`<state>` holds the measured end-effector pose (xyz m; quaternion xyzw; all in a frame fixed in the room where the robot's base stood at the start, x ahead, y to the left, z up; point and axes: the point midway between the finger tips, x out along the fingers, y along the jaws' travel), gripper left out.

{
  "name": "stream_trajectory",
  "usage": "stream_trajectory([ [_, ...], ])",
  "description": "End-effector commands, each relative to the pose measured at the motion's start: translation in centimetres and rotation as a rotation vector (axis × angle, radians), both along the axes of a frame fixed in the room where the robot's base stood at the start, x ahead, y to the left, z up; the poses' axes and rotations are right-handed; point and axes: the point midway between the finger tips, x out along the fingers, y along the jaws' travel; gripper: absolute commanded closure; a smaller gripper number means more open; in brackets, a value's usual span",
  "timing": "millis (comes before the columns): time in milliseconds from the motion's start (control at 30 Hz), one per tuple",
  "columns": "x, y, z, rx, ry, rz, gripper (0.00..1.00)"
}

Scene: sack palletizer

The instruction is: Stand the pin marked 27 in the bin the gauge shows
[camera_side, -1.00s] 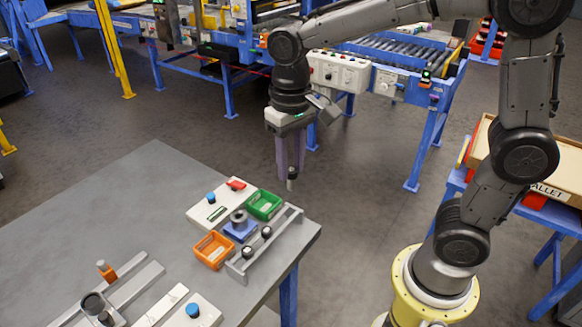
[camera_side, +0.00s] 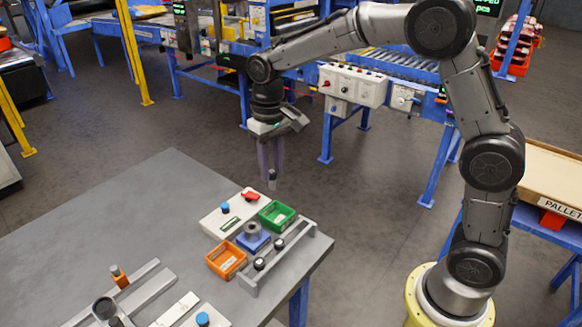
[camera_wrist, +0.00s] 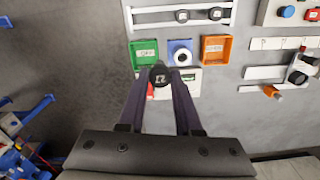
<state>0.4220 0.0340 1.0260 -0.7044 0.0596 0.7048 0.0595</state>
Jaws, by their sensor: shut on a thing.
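My gripper (camera_side: 271,172) is shut on a dark pin (camera_side: 272,182), held upright above the back of the bench. In the wrist view the pin's round top (camera_wrist: 160,75) bears a pale mark that looks like 27 turned around. No pin shows in either. A white panel (camera_side: 215,222) behind them has a small green-edged window (camera_side: 230,224); its reading is too small to tell. My gripper is clear of both bins.
A blue block with a grey ring (camera_side: 253,237) stands between the bins. A grey rack (camera_side: 300,242) with two dark pins runs in front of them. The panel carries a blue knob (camera_side: 225,208) and a red switch (camera_side: 250,195). The bench's left part (camera_side: 120,210) is clear.

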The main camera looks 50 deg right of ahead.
Motion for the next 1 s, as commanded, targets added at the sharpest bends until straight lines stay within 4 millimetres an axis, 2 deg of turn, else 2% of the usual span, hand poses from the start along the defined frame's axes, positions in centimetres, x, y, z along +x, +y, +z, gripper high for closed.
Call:
stream_trajectory([
  [33, 1.1, -0.9, -1.4, 0.000, 0.005, -0.012, 1.00],
  [100, 2.1, -1.9, -3.0, 0.000, 0.004, -0.029, 1.00],
  [233, 2.7, -3.4, -5.2, 0.000, 0.002, -0.061, 1.00],
  [433, 2.6, -4.2, -6.4, 0.000, -0.001, -0.079, 1.00],
  [1000, 2.6, -4.1, -10.5, 0.000, 0.000, -0.079, 1.00],
])
